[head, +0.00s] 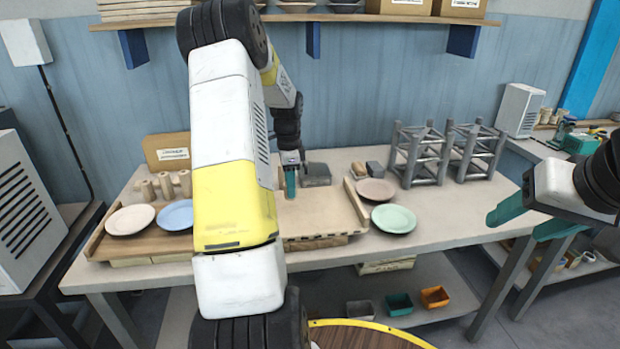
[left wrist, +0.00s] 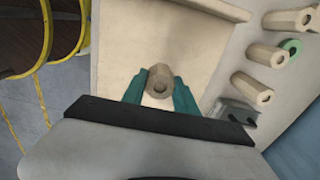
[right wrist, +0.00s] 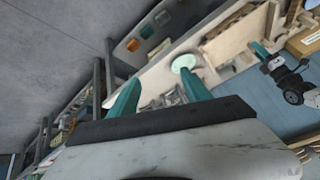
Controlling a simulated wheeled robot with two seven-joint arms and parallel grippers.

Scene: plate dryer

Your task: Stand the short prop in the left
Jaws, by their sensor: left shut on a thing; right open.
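My left gripper (head: 291,182) is over the pale wooden board (head: 325,212) at the middle of the table. In the left wrist view its teal fingers (left wrist: 159,90) are shut on a wooden prop (left wrist: 159,78), seen end-on with a hole in its end. The prop's length cannot be told from this angle, nor whether it touches the board. Several other wooden props (head: 165,185) stand at the table's left rear; they also show in the left wrist view (left wrist: 267,54). My right gripper (head: 525,221) is open and empty, off the table's right side.
A white plate (head: 130,219) and a blue plate (head: 176,215) lie on a wooden rack at left. A brown plate (head: 375,190) and a green plate (head: 394,218) lie right of the board. Grey metal frames (head: 419,155) stand behind them. A grey block (head: 316,174) is beside my left gripper.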

